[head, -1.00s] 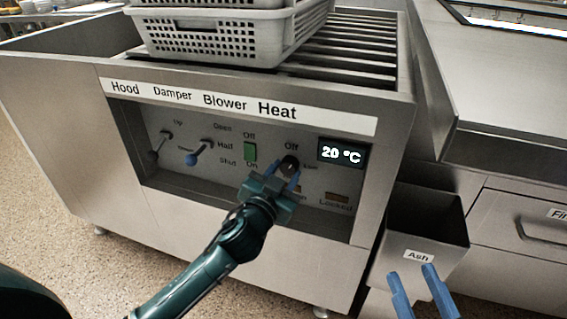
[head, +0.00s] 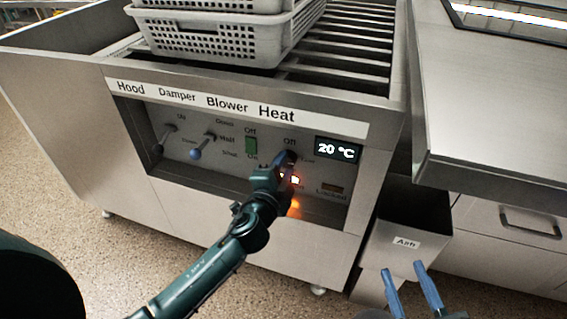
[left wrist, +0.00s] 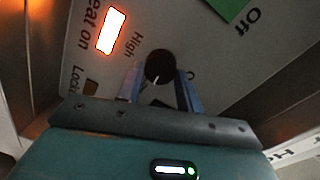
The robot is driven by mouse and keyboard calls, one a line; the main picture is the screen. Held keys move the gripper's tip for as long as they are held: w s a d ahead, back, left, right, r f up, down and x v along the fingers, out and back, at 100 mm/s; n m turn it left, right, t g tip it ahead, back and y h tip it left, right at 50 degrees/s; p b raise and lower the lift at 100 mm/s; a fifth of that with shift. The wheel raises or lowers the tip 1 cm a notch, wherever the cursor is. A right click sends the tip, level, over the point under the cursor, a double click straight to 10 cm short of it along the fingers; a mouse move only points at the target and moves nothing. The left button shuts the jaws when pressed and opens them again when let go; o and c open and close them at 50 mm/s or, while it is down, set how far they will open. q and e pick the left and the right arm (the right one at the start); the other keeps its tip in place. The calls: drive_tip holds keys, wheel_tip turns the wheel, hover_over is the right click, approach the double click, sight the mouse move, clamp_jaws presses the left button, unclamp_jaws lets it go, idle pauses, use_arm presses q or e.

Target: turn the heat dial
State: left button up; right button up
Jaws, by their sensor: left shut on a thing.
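The heat dial (left wrist: 160,66) is a round black knob with a white pointer line, below the "Heat" label on the control panel (head: 180,176). In the left wrist view it sits between the two blue fingers of my left gripper (left wrist: 160,86), which is shut on it. In the head view my left gripper (head: 285,168) covers most of the dial. The "Heat on" lamp (left wrist: 111,31) glows bright orange-white. The display (head: 337,150) reads 20 °C. My right gripper (head: 409,284) is open and empty at the lower right.
The hood lever (head: 163,140), damper lever (head: 201,148) and green blower switch (head: 251,145) are left of the dial. Grey perforated baskets (head: 205,42) stand on the rollers above. An ash bin (head: 385,240) hangs at the right, behind my right gripper.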

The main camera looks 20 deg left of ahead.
use_arm(q)
drive_tip(key=shift+m, duration=0.7)
use_arm(e)
drive_tip(key=shift+w+d+r, duration=0.15)
drive_tip(key=shift+d, duration=0.1)
use_arm(q)
drive_tip(key=shift+p, duration=0.3)
use_arm(e)
drive_tip(key=shift+r+h, duration=0.1)
drive_tip(key=shift+h, duration=0.3)
use_arm(q)
drive_tip(key=o, duration=1)
